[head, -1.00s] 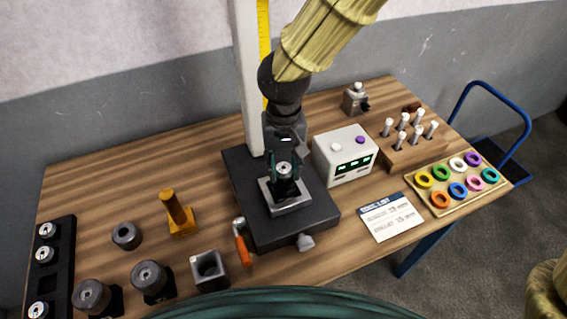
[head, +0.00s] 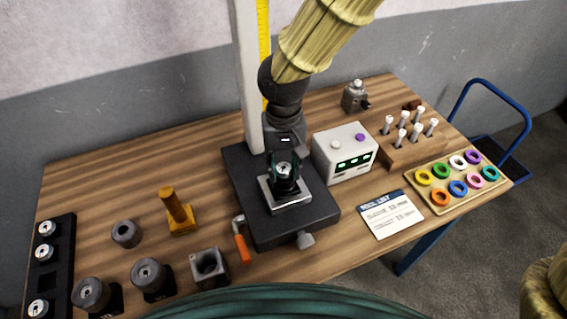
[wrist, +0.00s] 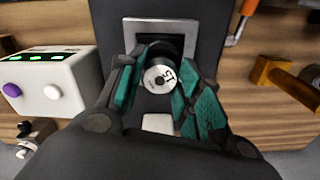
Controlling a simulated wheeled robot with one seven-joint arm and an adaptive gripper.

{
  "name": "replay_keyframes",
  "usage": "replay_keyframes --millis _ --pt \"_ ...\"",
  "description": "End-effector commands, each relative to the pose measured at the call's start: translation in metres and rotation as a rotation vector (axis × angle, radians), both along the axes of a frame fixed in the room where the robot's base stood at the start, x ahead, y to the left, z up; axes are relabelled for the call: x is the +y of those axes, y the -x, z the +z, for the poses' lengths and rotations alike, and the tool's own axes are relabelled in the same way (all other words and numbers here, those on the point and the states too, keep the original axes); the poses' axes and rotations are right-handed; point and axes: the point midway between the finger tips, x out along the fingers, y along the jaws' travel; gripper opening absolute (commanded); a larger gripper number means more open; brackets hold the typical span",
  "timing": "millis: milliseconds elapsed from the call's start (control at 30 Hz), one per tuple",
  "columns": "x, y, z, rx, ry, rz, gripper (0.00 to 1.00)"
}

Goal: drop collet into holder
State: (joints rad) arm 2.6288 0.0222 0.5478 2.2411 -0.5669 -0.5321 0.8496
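The collet (wrist: 159,79) is a pale, round-faced metal piece marked "15", with a dark centre hole. It shows in the wrist view between the green fingers of my gripper (wrist: 160,92). The fingers look closed on its sides. In the head view my gripper (head: 284,172) points down over the square steel block (head: 284,207) on the dark fixture base, with the collet (head: 284,170) between its fingers. A dark round holder stands in that block under the collet. The fingers hide much of it, so I cannot tell how deep the collet sits.
The dark base (head: 254,228) has an orange-handled lever (head: 241,244) beside it. A white display box (head: 345,154) stands close on the right. Several grey holders, a brass-coloured post (head: 176,209) and a black collet rack (head: 61,270) are at left. A ring tray (head: 430,202) lies at right.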

Motion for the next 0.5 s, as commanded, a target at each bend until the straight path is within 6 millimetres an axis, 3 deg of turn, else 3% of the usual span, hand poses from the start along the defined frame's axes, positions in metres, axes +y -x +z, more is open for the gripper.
replay_keyframes --millis 33,100,133,500 --pt "0.0001 -0.0001 0.0002 0.0 0.0 0.0 0.45" --pt "0.0001 -0.0001 0.0002 0.0 0.0 0.0 0.58" --pt "0.0001 -0.0001 0.0002 0.0 0.0 0.0 0.59" --pt "0.0001 -0.0003 0.0037 -0.001 0.0 0.0 0.59"
